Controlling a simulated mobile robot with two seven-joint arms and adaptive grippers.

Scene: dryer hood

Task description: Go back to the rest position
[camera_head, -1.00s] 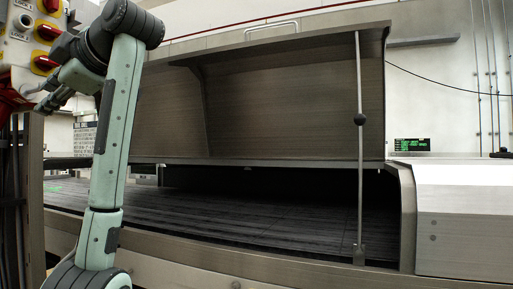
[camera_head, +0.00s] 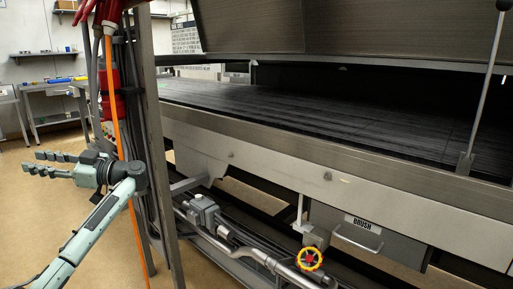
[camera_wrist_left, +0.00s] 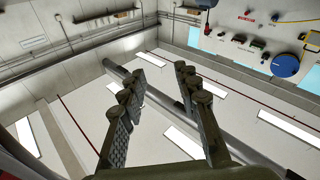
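My left gripper (camera_head: 33,162) is at the left of the head view, away from the machine, with its two dark fingers pointing left. The left wrist view shows the same fingers (camera_wrist_left: 158,76) apart, with nothing between them. The dryer hood (camera_head: 370,28) is raised, and its top is cut off by the frame. My left gripper is apart from it. A thin support rod (camera_head: 488,80) stands at the right of the opening. My right gripper is not in view.
A metal post (camera_head: 160,170) with red parts and an orange cable (camera_head: 118,120) stands close right of my left arm. Open floor lies at the left.

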